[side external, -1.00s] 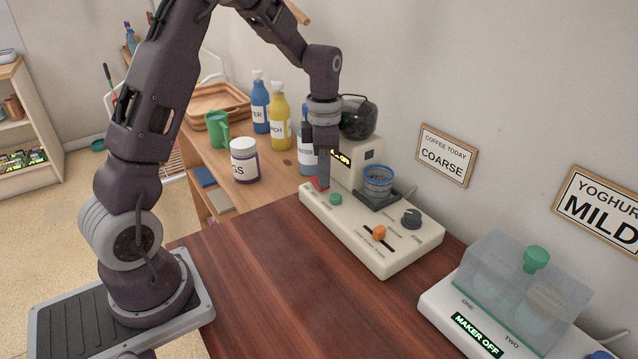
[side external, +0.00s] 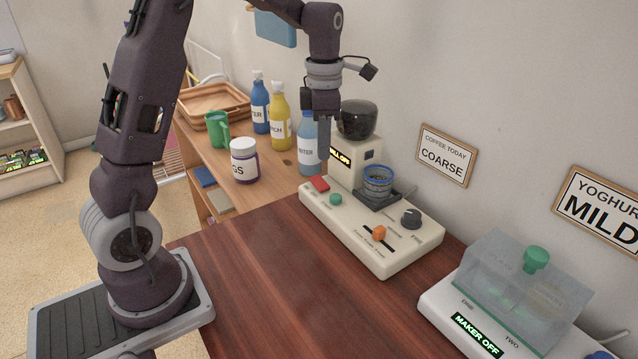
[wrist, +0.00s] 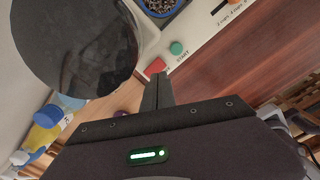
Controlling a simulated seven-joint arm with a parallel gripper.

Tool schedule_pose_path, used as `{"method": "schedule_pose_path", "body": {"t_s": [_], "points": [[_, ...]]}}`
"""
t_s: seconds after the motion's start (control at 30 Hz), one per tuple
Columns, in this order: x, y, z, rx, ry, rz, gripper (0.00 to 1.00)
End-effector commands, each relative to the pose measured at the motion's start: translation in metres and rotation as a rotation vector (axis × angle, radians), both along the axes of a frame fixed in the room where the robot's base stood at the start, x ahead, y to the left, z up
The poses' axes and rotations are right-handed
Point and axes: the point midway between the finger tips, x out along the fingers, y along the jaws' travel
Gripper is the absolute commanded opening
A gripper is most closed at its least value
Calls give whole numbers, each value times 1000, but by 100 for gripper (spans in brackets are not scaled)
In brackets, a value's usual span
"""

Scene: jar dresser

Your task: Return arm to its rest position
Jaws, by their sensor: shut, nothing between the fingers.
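My gripper (side external: 325,138) is shut and empty. It points down and hangs in the air above the left end of the coffee grinder (side external: 377,254), apart from it. The grinder is cream, with a red button (side external: 320,184), a green START button (side external: 336,199), an orange slider, a black dial and a dark hopper (side external: 357,119). Its small display reads as off. A blue-rimmed cup of grounds (side external: 378,180) sits on its black stand. In the wrist view the shut fingers (wrist: 157,90) show close to the red button (wrist: 154,68) in the picture, with the hopper (wrist: 75,45) at upper left.
Bottles (side external: 281,124), a labelled jar (side external: 244,160), a green mug (side external: 217,129) and a wicker tray (side external: 213,97) stand on the dresser behind. A yoghurt maker (side external: 500,313), reading MAKER OFF, stands at right. The middle of the wooden table (side external: 290,285) is clear.

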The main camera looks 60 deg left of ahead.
Motion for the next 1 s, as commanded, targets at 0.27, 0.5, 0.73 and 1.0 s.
{"method": "schedule_pose_path", "body": {"t_s": [0.27,0.5,0.73,1.0], "points": [[-49,-48,59,38,-127,-612,0],[-178,-118,95,368,-252,-1930,0],[-232,-133,79,626,-182,-2515,0],[-235,-133,77,640,-170,-2554,0]]}}
